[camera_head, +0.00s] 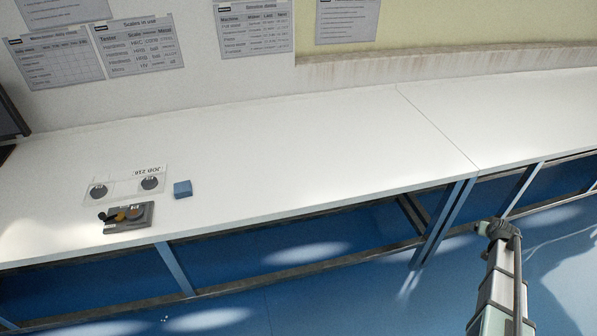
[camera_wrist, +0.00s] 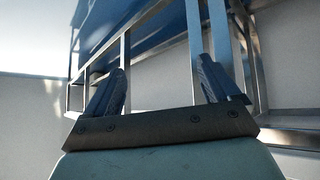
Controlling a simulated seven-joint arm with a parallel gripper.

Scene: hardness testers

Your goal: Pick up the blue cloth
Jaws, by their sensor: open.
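The blue cloth (camera_head: 183,189) shows as a small folded blue block on the white bench top, near its front edge on the left side of the head view. It lies just right of a clear tray with dark round pieces. My gripper (camera_wrist: 160,80) shows in the wrist view with its two fingers spread apart and nothing between them. The wrist view looks toward the bench's metal legs and blue panels; the cloth is not in it. In the head view my arm is at the lower right, off the bench and far from the cloth.
The clear tray (camera_head: 124,191) has a paper label (camera_head: 143,170) behind it. A dark grey block with small parts (camera_head: 129,217) sits in front. The white bench (camera_head: 300,150) is bare from its middle to the right. Metal legs (camera_head: 443,222) stand under its front edge.

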